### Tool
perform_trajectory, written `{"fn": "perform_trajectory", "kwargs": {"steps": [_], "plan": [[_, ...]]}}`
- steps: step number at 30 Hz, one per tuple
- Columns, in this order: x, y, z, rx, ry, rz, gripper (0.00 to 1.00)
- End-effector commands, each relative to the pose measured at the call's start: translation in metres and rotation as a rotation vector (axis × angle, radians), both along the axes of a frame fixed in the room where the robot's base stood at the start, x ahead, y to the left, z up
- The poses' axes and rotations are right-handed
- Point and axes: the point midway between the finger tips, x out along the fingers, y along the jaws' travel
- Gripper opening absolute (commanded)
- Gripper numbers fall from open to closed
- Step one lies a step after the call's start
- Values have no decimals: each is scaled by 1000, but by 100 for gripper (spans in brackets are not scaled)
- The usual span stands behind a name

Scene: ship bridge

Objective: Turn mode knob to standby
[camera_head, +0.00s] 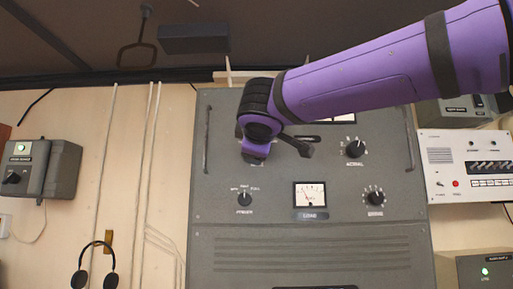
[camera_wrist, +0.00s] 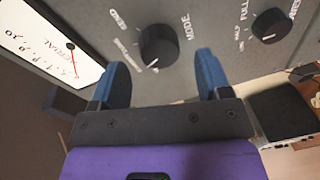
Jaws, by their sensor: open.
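The mode knob (camera_wrist: 159,46) is a round black knob on the grey panel, with the lettering MODE beside it in the wrist view. Its white pointer mark is toward the bottom of the picture. SEND is lettered at its upper left; a longer label at its left is hard to read. In the head view my arm hides this knob. My gripper (camera_wrist: 161,65) is open, its two blue fingers apart on the left and right just below the knob in the picture, with nothing between them. In the head view my gripper (camera_head: 256,152) is at the upper left of the panel.
A power knob (camera_wrist: 268,25) is right of the mode knob, and a meter (camera_wrist: 45,42) is left. The panel (camera_head: 310,235) also has a lower meter (camera_head: 310,195), two right-hand knobs and side handles. A white unit (camera_head: 465,165) is to the right.

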Motion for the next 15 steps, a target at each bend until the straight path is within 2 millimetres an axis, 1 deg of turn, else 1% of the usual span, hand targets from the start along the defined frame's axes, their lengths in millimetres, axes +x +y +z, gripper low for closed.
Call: {"fn": "perform_trajectory", "kwargs": {"steps": [1, 3, 9, 12, 15], "plan": [[-11, -1, 2, 1, -2, 0, 70], [-25, -2, 2, 0, -1, 1, 70], [-59, -5, 4, -1, -1, 1, 70], [-71, -6, 5, 0, 0, 0, 70], [-78, -6, 5, 0, 0, -1, 70]]}}
